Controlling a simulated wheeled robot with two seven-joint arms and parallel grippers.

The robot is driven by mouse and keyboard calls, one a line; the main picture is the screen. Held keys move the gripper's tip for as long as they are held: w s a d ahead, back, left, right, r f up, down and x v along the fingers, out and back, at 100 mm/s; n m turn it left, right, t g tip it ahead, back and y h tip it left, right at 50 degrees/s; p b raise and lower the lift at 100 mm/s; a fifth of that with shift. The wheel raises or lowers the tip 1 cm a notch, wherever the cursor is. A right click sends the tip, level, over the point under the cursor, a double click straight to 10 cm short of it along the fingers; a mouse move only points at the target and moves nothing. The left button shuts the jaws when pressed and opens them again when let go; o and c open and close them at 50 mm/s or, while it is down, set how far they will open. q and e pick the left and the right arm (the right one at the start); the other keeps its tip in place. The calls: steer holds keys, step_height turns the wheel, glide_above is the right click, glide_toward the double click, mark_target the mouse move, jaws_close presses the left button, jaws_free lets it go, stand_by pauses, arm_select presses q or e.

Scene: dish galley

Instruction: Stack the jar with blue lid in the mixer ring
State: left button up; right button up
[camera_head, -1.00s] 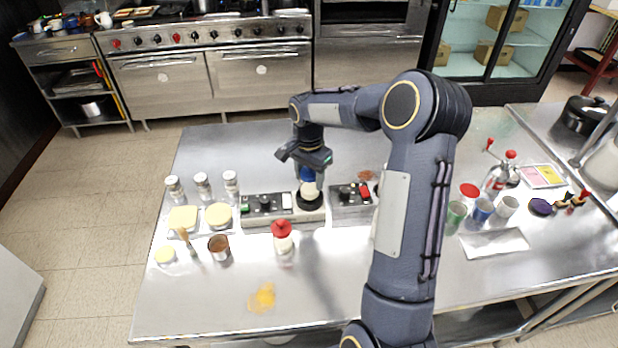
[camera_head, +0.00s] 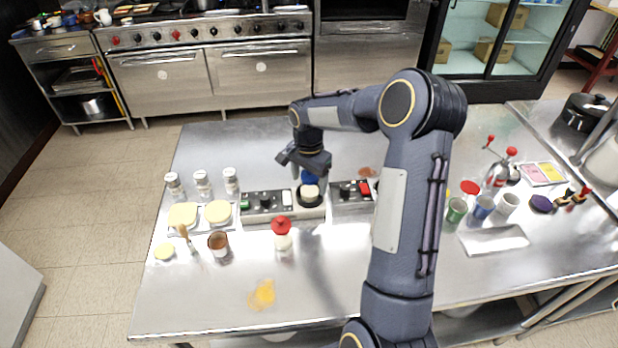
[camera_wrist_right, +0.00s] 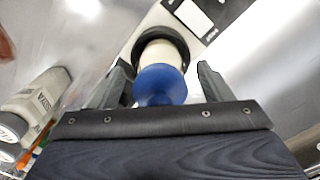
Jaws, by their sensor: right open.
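The jar with the blue lid (camera_wrist_right: 161,85) stands at the black mixer ring (camera_wrist_right: 165,36) in the right wrist view, its pale body (camera_wrist_right: 160,57) within or over the ring. In the head view the blue lid (camera_head: 309,177) is partly hidden under my right gripper, and the pale body (camera_head: 309,191) shows at the black ring (camera_head: 311,202). I cannot tell if the jar is fully seated or upright. My right gripper (camera_head: 308,165) is open, with one finger on each side of the lid and gaps visible. My left gripper is not in view.
The mixer's control panel (camera_head: 264,202) and another control box (camera_head: 350,192) flank the ring. A red-capped bottle (camera_head: 282,235) stands in front. Several white-lidded jars (camera_head: 202,184) are at left. Cups (camera_head: 483,207) and a tray (camera_head: 494,240) are at right. The front middle table is mostly clear.

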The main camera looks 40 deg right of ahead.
steer(key=shift+r, duration=0.15)
step_height(320, 180, up, 11)
steer(key=shift+r+b, duration=0.2)
steer(key=shift+b, duration=0.2)
steer(key=shift+a+r, duration=0.1)
steer(key=shift+r, duration=0.5)
steer(key=s+a+r+n+t+y, duration=0.3)
steer(key=s+a+n, duration=0.5)
steer(key=s, duration=0.7)
steer(key=s+a+f+n+t, duration=0.2)
steer(key=s+a+f+n, duration=0.2)
steer(key=s+a, duration=0.5)
steer(key=shift+s+f+n+t+y, duration=0.2)
steer(key=shift+s+n+t+y, duration=0.15)
steer(key=shift+s+n, duration=0.4)
